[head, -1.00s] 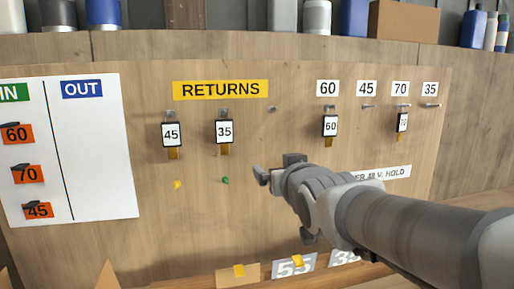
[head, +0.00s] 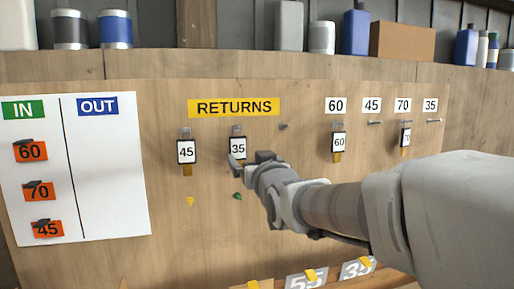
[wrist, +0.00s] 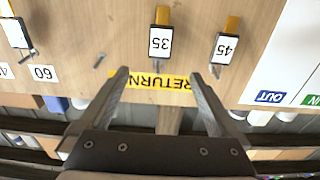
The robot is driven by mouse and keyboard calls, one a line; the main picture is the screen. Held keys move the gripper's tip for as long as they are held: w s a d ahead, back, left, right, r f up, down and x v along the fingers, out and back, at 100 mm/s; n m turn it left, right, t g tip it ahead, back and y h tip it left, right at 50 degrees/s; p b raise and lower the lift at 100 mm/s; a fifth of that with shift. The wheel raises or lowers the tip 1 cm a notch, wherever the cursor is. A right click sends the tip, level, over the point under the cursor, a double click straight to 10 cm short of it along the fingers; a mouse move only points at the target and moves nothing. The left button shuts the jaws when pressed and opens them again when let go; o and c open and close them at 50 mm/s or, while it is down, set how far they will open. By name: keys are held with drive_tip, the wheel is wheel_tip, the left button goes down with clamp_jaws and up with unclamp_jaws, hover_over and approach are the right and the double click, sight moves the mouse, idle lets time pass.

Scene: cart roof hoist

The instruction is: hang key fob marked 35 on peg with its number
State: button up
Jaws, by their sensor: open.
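The key fob marked 35 (head: 238,148) hangs on a peg under the yellow RETURNS sign (head: 234,107). It is white-faced with a dark frame and a yellow tag, and also shows upside down in the wrist view (wrist: 160,41). The peg under the number 35 label (head: 434,120) at the far right is empty. My gripper (head: 250,160) is just below and right of the 35 fob in the head view. In the wrist view (wrist: 158,85) its fingers are apart, with nothing between them, and the fob lies beyond the fingertips.
Fob 45 (head: 186,152) hangs left of fob 35. Fob 60 (head: 339,142) and fob 70 (head: 405,136) hang on the right-hand pegs. The peg under label 45 (head: 375,122) is empty. A white IN/OUT board (head: 112,180) is at left. A shelf with bottles is above.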

sight(238, 142)
drive_tip(key=p+x, duration=0.2)
drive_tip(key=x, duration=1.1)
drive_tip(key=shift+w+p, duration=0.15)
drive_tip(key=shift+p, duration=0.15)
clamp_jaws()
idle(0.3)
drive_tip(key=shift+r, duration=0.3)
idle(0.4)
drive_tip(key=shift+s+d+r+b, duration=0.2)
drive_tip(key=shift+s+b, duration=0.3)
drive_tip(key=shift+s, duration=0.3)
drive_tip(key=shift+s+d+r+b, duration=0.2)
drive_tip(key=shift+s+b, duration=0.35)
drive_tip(key=shift+s, duration=0.2)
drive_tip(key=shift+s+d+r+b, duration=0.2)
drive_tip(key=shift+s+b, duration=0.3)
drive_tip(key=shift+s, duration=0.3)
